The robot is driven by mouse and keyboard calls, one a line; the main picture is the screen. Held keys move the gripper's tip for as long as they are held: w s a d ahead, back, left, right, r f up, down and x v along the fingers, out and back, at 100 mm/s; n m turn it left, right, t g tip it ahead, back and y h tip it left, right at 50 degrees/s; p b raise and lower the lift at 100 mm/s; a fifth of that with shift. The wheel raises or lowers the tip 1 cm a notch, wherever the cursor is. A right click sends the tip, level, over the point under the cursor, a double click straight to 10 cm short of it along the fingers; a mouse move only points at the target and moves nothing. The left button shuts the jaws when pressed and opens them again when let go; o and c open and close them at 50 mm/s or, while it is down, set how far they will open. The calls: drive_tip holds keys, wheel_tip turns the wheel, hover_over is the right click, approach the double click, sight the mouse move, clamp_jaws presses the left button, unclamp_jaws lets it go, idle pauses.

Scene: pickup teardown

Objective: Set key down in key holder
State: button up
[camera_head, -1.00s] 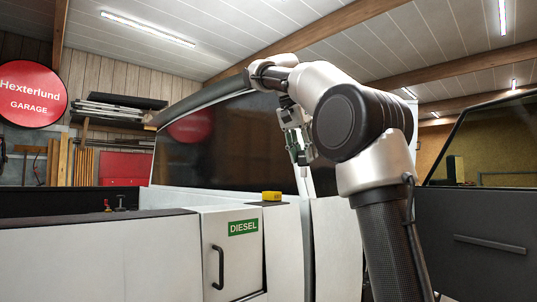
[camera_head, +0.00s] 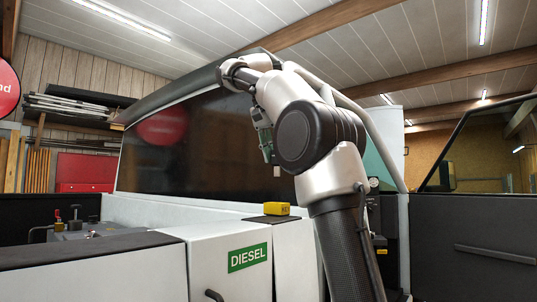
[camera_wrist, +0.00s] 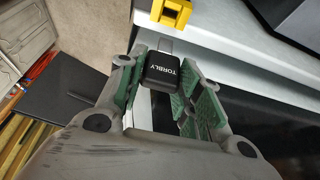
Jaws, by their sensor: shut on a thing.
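The key is a black fob with the word TORBLY (camera_wrist: 160,70) and a pale metal end pointing away from my gripper, seen in the wrist view. My gripper (camera_wrist: 163,82) is shut on the key, its green-padded fingers on either side of the fob. In the head view my gripper (camera_head: 268,150) hangs at the end of my arm in front of the dark windshield, and the key is hard to make out there.
The pale ledge (camera_head: 190,213) runs below the windshield (camera_head: 200,150). A white panel with a DIESEL label (camera_head: 247,257) stands below the yellow block. Valves and fittings (camera_head: 75,218) stand at the left. A dark door (camera_head: 470,240) is at the right.

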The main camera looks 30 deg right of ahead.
drive_tip(key=shift+f, duration=4.9)
drive_tip(key=o, duration=1.1)
drive_tip(key=v, duration=1.2)
